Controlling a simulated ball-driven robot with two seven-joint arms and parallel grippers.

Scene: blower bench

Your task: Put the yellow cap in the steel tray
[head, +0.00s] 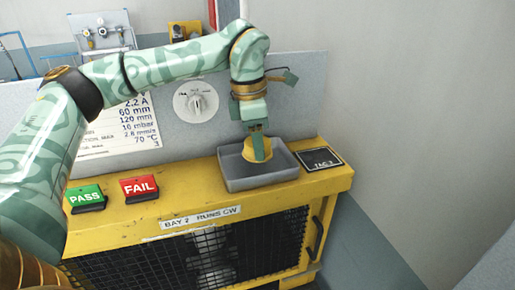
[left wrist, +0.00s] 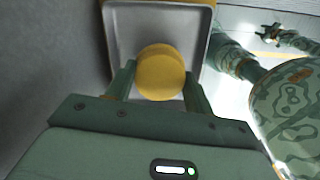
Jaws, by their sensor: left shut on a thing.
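The yellow cap (head: 258,152) is a round disc held between the fingers of my left gripper (head: 257,136). In the left wrist view the cap (left wrist: 160,72) sits between the two green fingers. The steel tray (head: 264,183) is a grey open box on the right part of the yellow bench top. The cap is over the tray opening, within its walls as seen from the head. I cannot tell whether it touches the floor of the tray. A small dark gripper, seemingly my right one (left wrist: 269,33), shows far off in the left wrist view; its jaws are too small to judge.
A green PASS block (head: 87,198) and a red FAIL block (head: 139,188) stand left of the tray. A black labelled plate (head: 319,159) lies right of it. A grey back panel with a dial (head: 195,101) rises behind. The bench top between FAIL and tray is clear.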

